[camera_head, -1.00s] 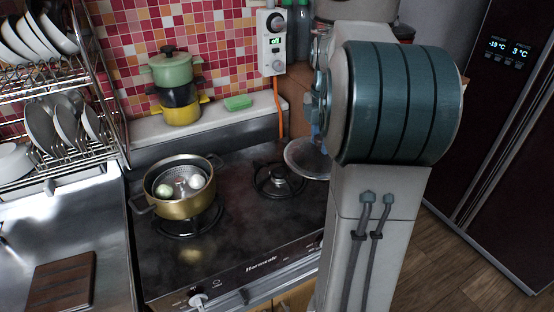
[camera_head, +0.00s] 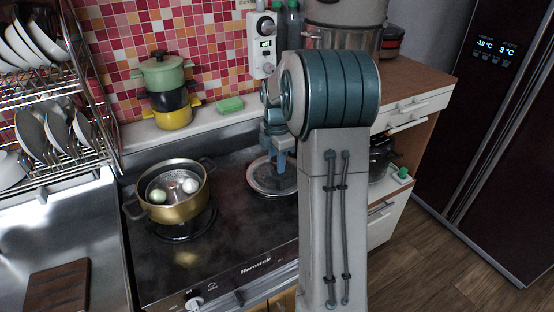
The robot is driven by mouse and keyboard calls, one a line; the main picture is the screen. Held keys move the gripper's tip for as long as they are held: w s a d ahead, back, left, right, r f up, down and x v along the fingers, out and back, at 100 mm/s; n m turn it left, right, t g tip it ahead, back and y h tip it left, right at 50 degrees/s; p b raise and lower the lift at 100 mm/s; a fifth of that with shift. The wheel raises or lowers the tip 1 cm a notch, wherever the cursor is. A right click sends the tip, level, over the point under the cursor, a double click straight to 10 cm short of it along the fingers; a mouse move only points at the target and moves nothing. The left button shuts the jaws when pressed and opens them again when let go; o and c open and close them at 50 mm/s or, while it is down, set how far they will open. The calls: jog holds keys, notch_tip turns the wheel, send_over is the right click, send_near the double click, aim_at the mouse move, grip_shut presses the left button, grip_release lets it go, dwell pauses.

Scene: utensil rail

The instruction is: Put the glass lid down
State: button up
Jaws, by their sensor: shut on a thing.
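The glass lid (camera_head: 262,183) is round with a metal rim and lies level at the right burner of the black stove (camera_head: 225,235). I cannot tell whether it touches the burner. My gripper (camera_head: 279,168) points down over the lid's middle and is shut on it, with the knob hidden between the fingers. My arm covers part of the lid's right side. A gold pot (camera_head: 172,207) stands open on the left burner, with a strainer and egg-like things inside.
Stacked small pots (camera_head: 168,92) and a green sponge (camera_head: 230,104) stand on the ledge behind the stove. A dish rack (camera_head: 60,150) is at the left. A wooden board (camera_head: 58,287) lies on the steel counter. A white-drawer cabinet (camera_head: 415,110) stands at the right.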

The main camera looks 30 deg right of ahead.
jog(key=shift+f, duration=0.1)
jog(key=o, duration=1.1)
jog(key=shift+o, duration=0.2)
notch_tip(320, 180, up, 12)
jog(key=s+a+f+m+t, duration=0.1)
jog(key=s+a+f+m, duration=0.1)
jog(key=s+a+m, duration=0.6)
jog(key=s+a+f+m+t, duration=0.1)
jog(key=s+a+f+m, duration=0.2)
jog(key=s+a+m, duration=0.5)
jog(key=s+m, duration=0.2)
jog(key=s, duration=0.6)
jog(key=shift+f+m+t, duration=0.3)
jog(key=shift+f+t, duration=0.05)
jog(key=shift+t, duration=0.05)
